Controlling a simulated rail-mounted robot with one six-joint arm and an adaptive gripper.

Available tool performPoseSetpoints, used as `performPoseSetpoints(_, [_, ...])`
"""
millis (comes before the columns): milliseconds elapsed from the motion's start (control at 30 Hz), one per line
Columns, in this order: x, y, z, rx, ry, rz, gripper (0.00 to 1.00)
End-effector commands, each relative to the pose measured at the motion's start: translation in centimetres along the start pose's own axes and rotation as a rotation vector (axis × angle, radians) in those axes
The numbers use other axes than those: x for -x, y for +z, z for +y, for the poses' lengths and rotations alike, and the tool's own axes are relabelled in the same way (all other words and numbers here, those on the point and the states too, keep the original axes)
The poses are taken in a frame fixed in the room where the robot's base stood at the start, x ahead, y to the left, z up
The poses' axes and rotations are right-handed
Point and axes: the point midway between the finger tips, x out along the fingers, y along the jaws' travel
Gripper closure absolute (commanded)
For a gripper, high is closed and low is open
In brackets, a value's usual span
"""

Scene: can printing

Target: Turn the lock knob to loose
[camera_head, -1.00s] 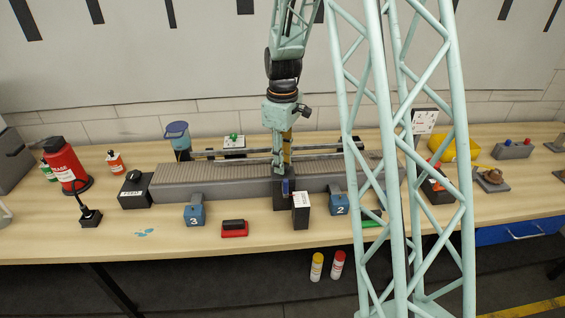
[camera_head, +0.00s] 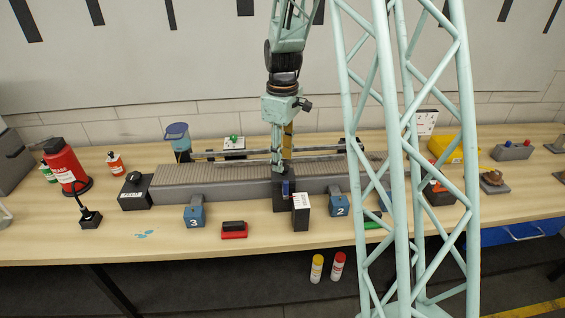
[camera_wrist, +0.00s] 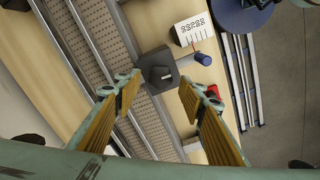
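The lock knob appears to be the small dark grey knob (camera_wrist: 160,74) on top of a dark block in the wrist view. In the head view that dark block (camera_head: 279,203) stands at the front of the long grey conveyor, mostly below my gripper. My gripper (camera_wrist: 161,92) is open, its two yellow-padded fingers on either side of the knob's line and apart from it, with nothing between them. In the head view my gripper (camera_head: 282,168) points down above the block. The knob itself is hidden there, and its marking is too small to read.
A black block with a white label (camera_head: 301,212) stands in front. Blue blocks numbered 3 (camera_head: 195,215) and 2 (camera_head: 338,206) flank it. Rails run behind along the conveyor (camera_head: 215,182).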

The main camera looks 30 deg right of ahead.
Motion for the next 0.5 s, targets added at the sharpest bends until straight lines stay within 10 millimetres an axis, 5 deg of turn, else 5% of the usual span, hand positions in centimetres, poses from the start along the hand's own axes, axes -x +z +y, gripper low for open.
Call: performPoseSetpoints(500, [7.1, 0.0, 0.1, 0.0, 0.002, 0.001, 0.63])
